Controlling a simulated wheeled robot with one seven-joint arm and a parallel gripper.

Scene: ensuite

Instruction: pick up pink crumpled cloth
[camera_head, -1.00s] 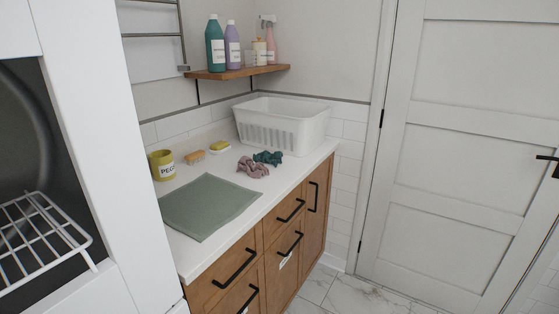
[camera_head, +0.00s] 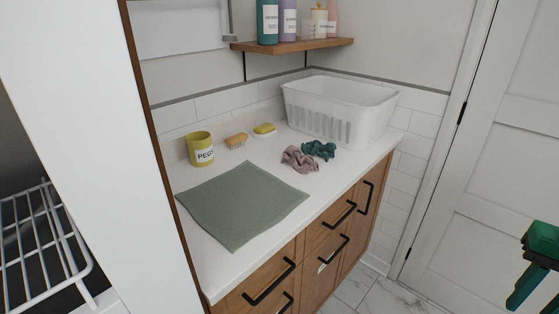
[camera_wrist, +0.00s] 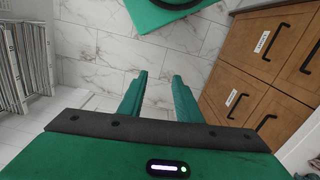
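The pink crumpled cloth (camera_head: 299,159) lies on the white counter (camera_head: 240,262), just left of a teal crumpled cloth (camera_head: 319,150) that touches it or nearly does. My gripper's green fingers show in the wrist view (camera_wrist: 160,95), apart, with only marble floor between them. Part of my green gripper (camera_head: 530,270) also shows at the right edge of the head view, in front of the white door and well away from the cloth.
A flat green mat (camera_head: 240,205) covers the counter's front left. A yellow peg pot (camera_head: 201,149), a brush (camera_head: 237,140) and a soap dish (camera_head: 264,131) stand behind it. A white basket (camera_head: 338,108) stands behind the cloths. A wooden shelf (camera_head: 290,46) with bottles hangs above. Drawer handles (camera_head: 268,285) project in front.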

